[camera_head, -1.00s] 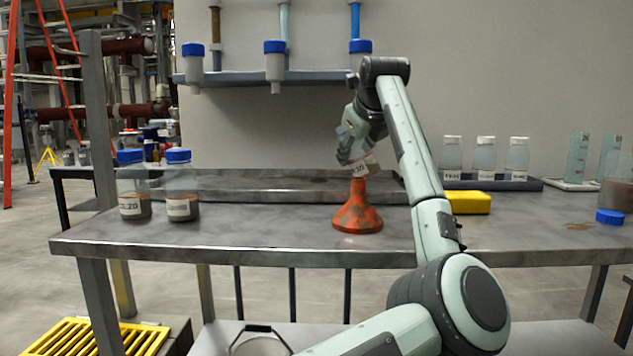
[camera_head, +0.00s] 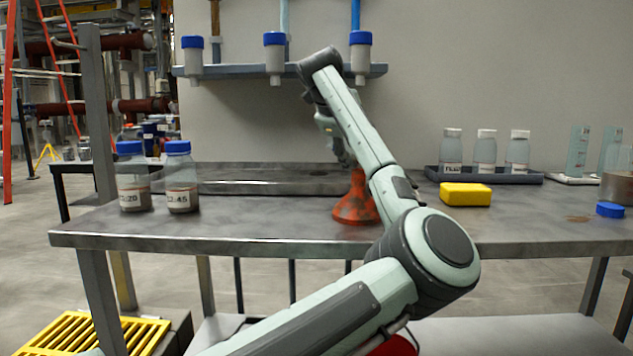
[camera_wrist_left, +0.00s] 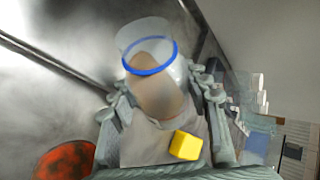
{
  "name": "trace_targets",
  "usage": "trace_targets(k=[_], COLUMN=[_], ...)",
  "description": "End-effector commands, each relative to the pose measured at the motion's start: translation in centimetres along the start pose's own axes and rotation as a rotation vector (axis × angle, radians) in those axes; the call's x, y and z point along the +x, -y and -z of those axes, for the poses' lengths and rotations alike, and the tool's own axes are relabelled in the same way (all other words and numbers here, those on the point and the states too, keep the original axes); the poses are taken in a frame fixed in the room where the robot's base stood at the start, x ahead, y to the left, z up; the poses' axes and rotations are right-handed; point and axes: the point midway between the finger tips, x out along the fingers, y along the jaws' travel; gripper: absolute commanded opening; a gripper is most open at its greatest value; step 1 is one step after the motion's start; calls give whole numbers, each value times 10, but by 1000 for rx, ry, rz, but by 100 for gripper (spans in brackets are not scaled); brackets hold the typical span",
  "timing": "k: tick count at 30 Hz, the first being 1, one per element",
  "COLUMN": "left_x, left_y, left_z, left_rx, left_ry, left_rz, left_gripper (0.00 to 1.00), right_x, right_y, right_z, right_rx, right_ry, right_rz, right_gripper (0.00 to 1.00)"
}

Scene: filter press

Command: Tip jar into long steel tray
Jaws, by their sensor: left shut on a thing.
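My left gripper (camera_head: 340,148) is above the bench's back, left of and above the orange funnel (camera_head: 357,205), largely hidden behind my arm in the head view. In the left wrist view it is shut on a clear jar (camera_wrist_left: 178,75) with a blue ring near its open mouth and brown contents inside. The jar looks tilted; I cannot tell whether anything is pouring. The long steel tray (camera_head: 270,181) lies along the back of the bench, its right part near the gripper. My right gripper is not in view.
Two blue-capped jars (camera_head: 158,180) stand at left on the bench (camera_head: 270,222). A yellow block (camera_head: 465,194), a rack of bottles (camera_head: 485,176) and a blue cap (camera_head: 610,209) are at right. Hanging bottles (camera_head: 275,60) line the wall shelf. The bench's front middle is clear.

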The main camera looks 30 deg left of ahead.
Motion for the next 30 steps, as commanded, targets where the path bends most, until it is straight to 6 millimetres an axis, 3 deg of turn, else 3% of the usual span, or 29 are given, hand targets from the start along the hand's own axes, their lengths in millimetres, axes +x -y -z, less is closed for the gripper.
trace_targets(k=[7,30], left_x=[2,3], left_y=[-4,-10], left_z=[-3,-10], left_rx=[-99,-208], left_ry=[-77,-172], left_rz=[42,88], left_gripper=[14,14], right_x=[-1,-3], right_y=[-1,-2], right_z=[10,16], right_rx=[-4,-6], right_ry=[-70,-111], right_rz=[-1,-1], right_gripper=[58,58])
